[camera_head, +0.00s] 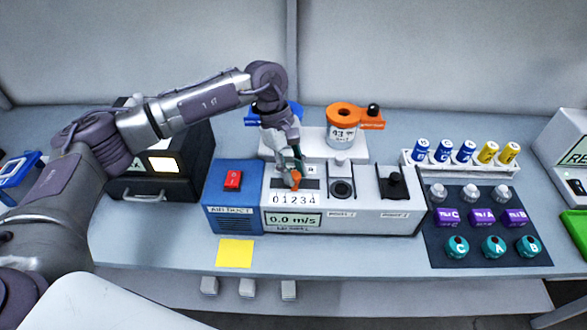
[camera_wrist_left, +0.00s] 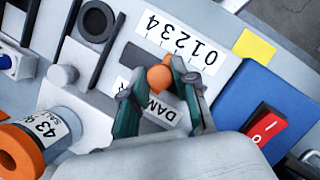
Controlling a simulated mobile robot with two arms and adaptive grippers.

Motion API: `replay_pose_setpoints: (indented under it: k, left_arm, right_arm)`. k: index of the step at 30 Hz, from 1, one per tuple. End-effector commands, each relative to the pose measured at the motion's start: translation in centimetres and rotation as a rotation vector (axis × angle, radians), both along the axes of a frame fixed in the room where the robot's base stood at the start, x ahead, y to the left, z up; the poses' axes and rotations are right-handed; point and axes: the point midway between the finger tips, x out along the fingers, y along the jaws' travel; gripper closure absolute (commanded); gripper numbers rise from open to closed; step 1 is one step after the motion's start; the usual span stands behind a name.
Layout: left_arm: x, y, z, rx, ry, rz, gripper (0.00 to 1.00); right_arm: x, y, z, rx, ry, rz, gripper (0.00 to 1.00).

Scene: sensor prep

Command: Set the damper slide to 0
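The damper slide's orange knob (camera_head: 295,179) sits in a dark slot on the grey-white console (camera_head: 340,219), above a printed scale 0 1 2 3 4 (camera_head: 293,199). It stands around the middle of the scale, near 2. My left gripper (camera_head: 291,178) reaches down from above onto the knob. In the left wrist view its fingers (camera_wrist_left: 157,78) stand on both sides of the orange knob (camera_wrist_left: 159,77) and appear shut on it. The scale (camera_wrist_left: 182,39) shows upside down there, with 0 toward the blue block. My right gripper is not in view.
A blue block with a red switch (camera_head: 233,181) adjoins the console's left end; its display (camera_head: 293,219) reads 0.0 m/s. Orange-lidded jar (camera_head: 343,122) stands behind. A dark mat (camera_head: 486,250) holds several small parts. A yellow note (camera_head: 235,253) lies in front.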

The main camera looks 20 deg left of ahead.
Motion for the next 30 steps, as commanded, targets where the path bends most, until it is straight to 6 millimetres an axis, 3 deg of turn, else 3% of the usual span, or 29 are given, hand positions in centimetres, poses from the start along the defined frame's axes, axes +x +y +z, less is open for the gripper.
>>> replay_pose_setpoints:
  k: [9, 18, 27, 28, 30]
  left_arm:
    - [0.0, 0.1, 0.0, 0.0, 0.0, 0.001, 1.0]
    - [-1.1, 4.1, -0.2, 0.001, -0.001, 0.004, 1.0]
    - [-1.2, 4.4, 0.1, 0.003, 0.0, 0.001, 1.0]
    - [-1.2, 4.4, 0.1, 0.004, 0.0, 0.002, 0.71]
    - [-1.2, 4.4, 0.1, 0.004, 0.0, 0.002, 0.59]
  right_arm:
    - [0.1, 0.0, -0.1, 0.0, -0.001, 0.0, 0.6]
    - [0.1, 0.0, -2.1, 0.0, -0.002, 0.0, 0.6]
    - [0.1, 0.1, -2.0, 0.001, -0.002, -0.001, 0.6]
    - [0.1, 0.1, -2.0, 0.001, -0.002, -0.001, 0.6]
    - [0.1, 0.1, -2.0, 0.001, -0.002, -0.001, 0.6]
